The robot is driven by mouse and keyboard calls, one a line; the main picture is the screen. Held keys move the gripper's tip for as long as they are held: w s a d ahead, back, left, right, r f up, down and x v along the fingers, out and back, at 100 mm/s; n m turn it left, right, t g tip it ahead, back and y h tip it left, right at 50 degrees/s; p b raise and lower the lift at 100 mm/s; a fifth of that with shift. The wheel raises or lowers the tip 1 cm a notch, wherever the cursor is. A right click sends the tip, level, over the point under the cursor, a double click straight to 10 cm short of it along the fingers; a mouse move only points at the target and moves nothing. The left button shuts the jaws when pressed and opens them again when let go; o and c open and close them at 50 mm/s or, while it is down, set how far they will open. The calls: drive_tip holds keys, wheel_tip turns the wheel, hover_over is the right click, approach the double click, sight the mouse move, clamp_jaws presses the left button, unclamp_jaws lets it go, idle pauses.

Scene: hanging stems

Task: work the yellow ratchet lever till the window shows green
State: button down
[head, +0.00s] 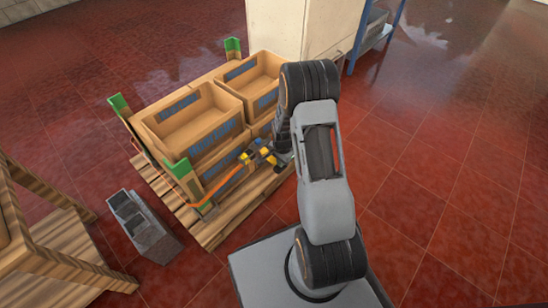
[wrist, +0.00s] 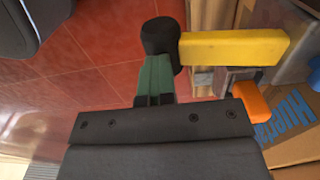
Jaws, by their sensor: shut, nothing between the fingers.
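The yellow ratchet lever (wrist: 235,48) runs across the upper right of the wrist view and ends in a black knob (wrist: 160,36). My gripper (wrist: 156,65) has its greenish fingers shut and empty. Their tips appear right at the knob; I cannot tell whether they touch it. The grey ratchet body (wrist: 228,80) is partly hidden under the lever, with an orange piece (wrist: 252,102) beside it. In the head view the yellow ratchet parts (head: 246,157) show small at the crates' near right side. I cannot make out the window or its colour.
Wooden crates (head: 192,127) with green corner guards (head: 179,168) stand on a pallet (head: 217,229), with an orange strap (head: 208,206) around them. Red floor (head: 440,190) is clear at right.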

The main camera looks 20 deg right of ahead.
drive_tip(key=shift+w+f, duration=0.1)
drive_tip(key=shift+f, duration=0.6)
drive_tip(key=shift+a+f+b, duration=0.1)
drive_tip(key=shift+f+b, duration=0.05)
drive_tip(key=shift+b, duration=0.15)
drive_tip(key=shift+w+a+f+b, duration=0.1)
drive_tip(key=shift+w+f+b, duration=0.15)
drive_tip(key=shift+f+b, duration=0.2)
drive_tip(key=shift+s+d+r+p, duration=0.15)
drive_tip(key=shift+s+r+p, duration=0.1)
drive_tip(key=shift+r+p, duration=0.5)
drive_tip(key=shift+s+d+r+p, duration=0.1)
drive_tip(key=shift+s+r+p, duration=0.1)
drive_tip(key=shift+r+p, duration=0.5)
